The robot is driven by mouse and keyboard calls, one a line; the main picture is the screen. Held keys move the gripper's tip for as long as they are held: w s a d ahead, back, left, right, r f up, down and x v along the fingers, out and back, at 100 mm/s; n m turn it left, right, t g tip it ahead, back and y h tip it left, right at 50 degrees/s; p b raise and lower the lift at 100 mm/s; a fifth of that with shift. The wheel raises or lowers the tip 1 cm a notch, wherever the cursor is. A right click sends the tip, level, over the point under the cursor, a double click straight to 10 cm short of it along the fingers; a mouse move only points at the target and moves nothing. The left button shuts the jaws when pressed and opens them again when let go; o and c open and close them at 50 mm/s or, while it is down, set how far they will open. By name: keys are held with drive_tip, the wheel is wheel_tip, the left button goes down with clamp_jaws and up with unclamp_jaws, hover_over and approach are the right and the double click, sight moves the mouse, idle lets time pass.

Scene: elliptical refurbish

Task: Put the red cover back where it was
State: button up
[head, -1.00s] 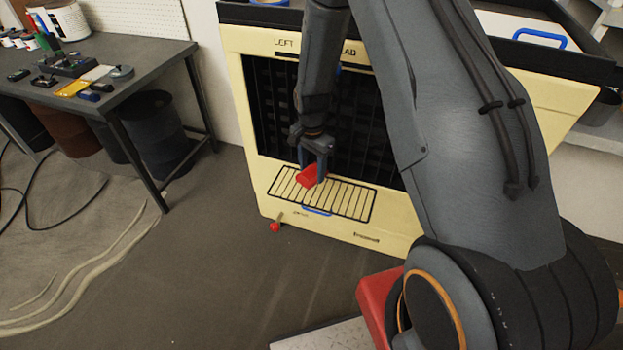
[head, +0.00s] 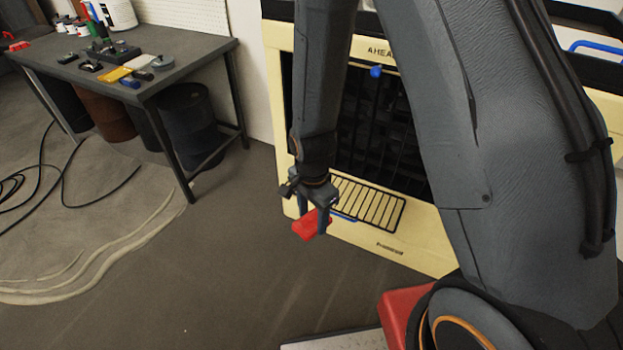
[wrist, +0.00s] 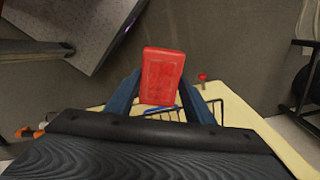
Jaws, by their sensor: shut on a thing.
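The red cover (head: 306,224) is a small red block held between the fingers of my gripper (head: 315,218). In the head view it hangs above the floor, in front of the lower part of the cream cabinet (head: 420,252). In the wrist view the red cover (wrist: 162,76) sticks out past the two blue-grey fingertips of my gripper (wrist: 160,98). The cabinet's barred rack (head: 372,207) shows just behind and right of the gripper. Part of the cabinet's front is hidden by my arm.
A grey workbench (head: 185,62) with tools and drums under it stands at the left. A small red knob (wrist: 202,76) shows beside the cover in the wrist view. Black cables (head: 60,170) lie on the floor at the left. The floor between bench and cabinet is clear.

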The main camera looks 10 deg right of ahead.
drive_tip(key=shift+s, duration=0.15)
drive_tip(key=w+d+r+n+p, duration=0.1)
drive_tip(key=w+d+r+n, duration=0.1)
drive_tip(key=d+n, duration=0.3)
drive_tip(key=w+d+r+n+p, duration=0.1)
drive_tip(key=w+d+r+n, duration=0.1)
drive_tip(key=d+n, duration=0.4)
drive_tip(key=shift+w+d+n+p, duration=0.25)
drive_tip(key=shift+w+n+p, duration=0.05)
drive_tip(key=shift+w, duration=0.05)
drive_tip(key=shift+r, duration=0.1)
idle(0.5)
